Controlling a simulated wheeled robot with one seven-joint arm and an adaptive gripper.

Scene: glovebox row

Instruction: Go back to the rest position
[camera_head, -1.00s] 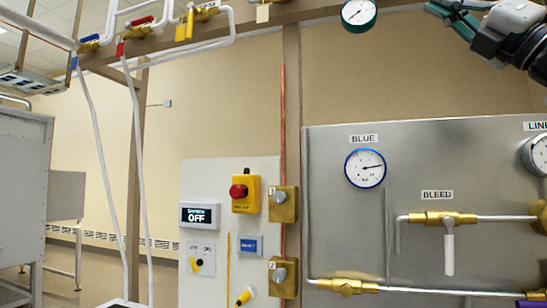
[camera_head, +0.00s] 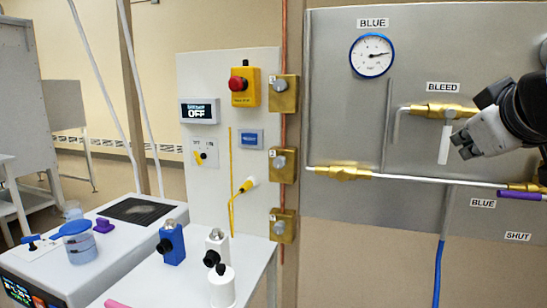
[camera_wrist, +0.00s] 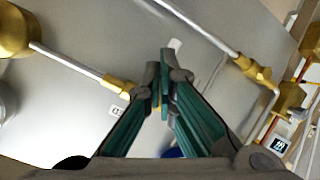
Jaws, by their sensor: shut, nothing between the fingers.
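My gripper (camera_head: 466,148) is at the right of the head view, in front of the grey panel (camera_head: 330,100), just right of the white lever of the BLEED valve (camera_head: 444,143). Whether it touches the lever cannot be told from this view. In the wrist view my gripper's green-lined fingers (camera_wrist: 165,75) meet at their tips, with nothing held. The panel and its pipes show behind them. My arm hides part of the panel's right side.
A white bench (camera_head: 215,275) holds blue and white fixtures at lower left. Beside it is a white machine (camera_head: 45,270) with a clear container. A board with a red stop button (camera_head: 237,83) and several brass valves (camera_head: 284,92) stand left of the panel.

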